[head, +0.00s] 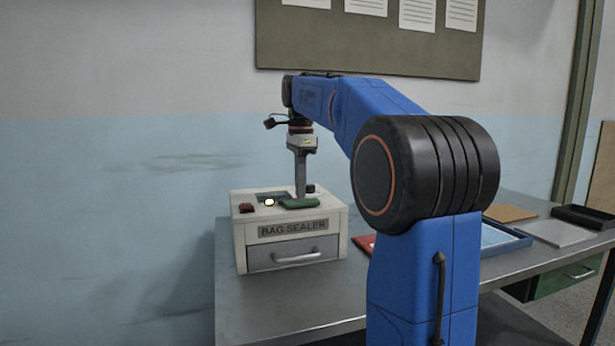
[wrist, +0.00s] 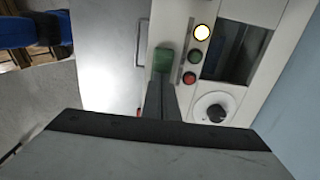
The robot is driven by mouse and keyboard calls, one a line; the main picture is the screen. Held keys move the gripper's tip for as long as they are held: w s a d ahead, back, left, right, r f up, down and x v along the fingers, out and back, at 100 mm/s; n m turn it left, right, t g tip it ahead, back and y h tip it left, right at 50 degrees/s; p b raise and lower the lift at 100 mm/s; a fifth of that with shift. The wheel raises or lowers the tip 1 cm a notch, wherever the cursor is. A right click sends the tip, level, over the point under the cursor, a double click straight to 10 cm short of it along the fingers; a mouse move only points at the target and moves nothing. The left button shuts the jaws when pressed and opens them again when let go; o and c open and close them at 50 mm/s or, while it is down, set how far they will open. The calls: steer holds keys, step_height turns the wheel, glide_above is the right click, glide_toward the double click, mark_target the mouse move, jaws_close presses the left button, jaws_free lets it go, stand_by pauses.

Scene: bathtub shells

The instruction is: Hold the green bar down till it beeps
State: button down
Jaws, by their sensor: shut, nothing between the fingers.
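The bag sealer (head: 291,229) is a cream box with a grey front drawer, standing on the metal table. Its green bar (head: 300,203) lies on the top near the front edge; it also shows in the wrist view (wrist: 163,58). My gripper (head: 300,194) points straight down with its fingers together and empty, the tips at the green bar. In the wrist view the fingertips (wrist: 161,82) overlap the bar's near end. I cannot tell how far the bar is pressed. A round lamp (wrist: 202,32) glows pale yellow-white, beside unlit green (wrist: 195,57) and red (wrist: 190,78) ones.
A white dial with a black knob (wrist: 215,112) and a dark window (wrist: 237,52) are on the sealer's top. A red item (head: 364,243), a blue tray (head: 503,238) and other flat items lie to the right. The wall is behind the sealer.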

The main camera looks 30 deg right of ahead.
mark_target(301, 201)
steer(key=shift+f, duration=0.3)
steer(key=shift+f, duration=0.1)
steer(key=shift+s+f, duration=0.1)
steer(key=shift+f, duration=0.85)
stand_by(1.6)
steer(key=shift+r, duration=0.5)
step_height(301, 201, up, 14)
steer(key=shift+r, duration=0.2)
steer(key=shift+s, duration=0.1)
stand_by(0.3)
